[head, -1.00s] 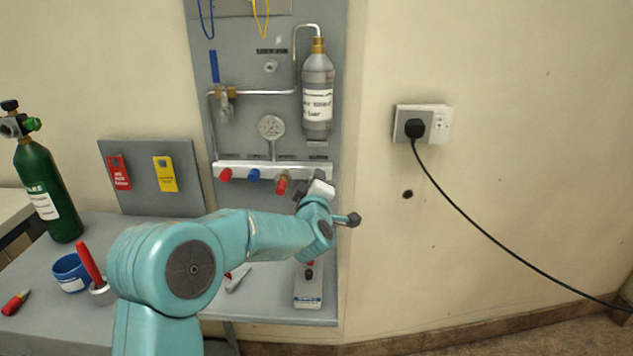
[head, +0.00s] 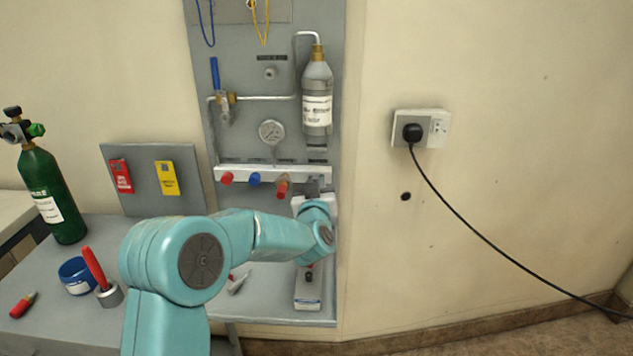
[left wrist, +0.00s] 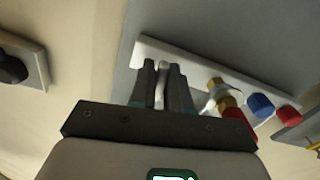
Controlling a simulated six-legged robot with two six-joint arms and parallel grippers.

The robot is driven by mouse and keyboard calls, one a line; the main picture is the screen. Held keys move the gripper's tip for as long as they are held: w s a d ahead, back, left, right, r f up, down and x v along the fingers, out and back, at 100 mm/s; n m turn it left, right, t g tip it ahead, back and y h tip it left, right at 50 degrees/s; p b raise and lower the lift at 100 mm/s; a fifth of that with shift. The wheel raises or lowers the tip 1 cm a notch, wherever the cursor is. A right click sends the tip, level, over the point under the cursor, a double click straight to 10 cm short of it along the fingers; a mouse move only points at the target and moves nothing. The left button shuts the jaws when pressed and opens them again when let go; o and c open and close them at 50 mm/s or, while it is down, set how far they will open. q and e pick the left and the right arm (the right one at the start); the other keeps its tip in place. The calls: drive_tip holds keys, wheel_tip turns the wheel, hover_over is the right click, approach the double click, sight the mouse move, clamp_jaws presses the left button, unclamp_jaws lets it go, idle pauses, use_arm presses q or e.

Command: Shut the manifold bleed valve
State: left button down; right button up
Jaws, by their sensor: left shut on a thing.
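The white manifold bar (head: 240,175) crosses the grey panel and carries a red knob (head: 227,178), a blue knob (head: 255,179) and a brass valve with a red handle (head: 282,188). My left gripper (head: 318,184) is at the bar's right end, its fingers mostly hidden behind the wrist. In the left wrist view its fingers (left wrist: 163,72) are closed on a slim pale metal lever (left wrist: 162,84), which looks like the bleed valve handle, in front of the manifold bar (left wrist: 195,68). The brass valve (left wrist: 222,98) is beside the fingers, apart from them. My right gripper is out of view.
A steel cylinder (head: 317,95), a gauge (head: 271,132) and a blue lever valve (head: 215,75) are above the bar. A small box (head: 308,292) sits on the shelf below. The wall socket (head: 421,128) with its black cable is at right.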

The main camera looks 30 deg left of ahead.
use_arm(q)
drive_tip(key=shift+m+p, duration=0.3)
drive_tip(key=shift+m, duration=0.7)
drive_tip(key=c, duration=1.2)
unclamp_jaws()
drive_tip(key=b+v, duration=0.1)
drive_tip(key=v, duration=1.5)
drive_tip(key=shift+s+d, duration=0.1)
drive_tip(key=shift+d, duration=0.1)
drive_tip(key=shift+f, duration=0.1)
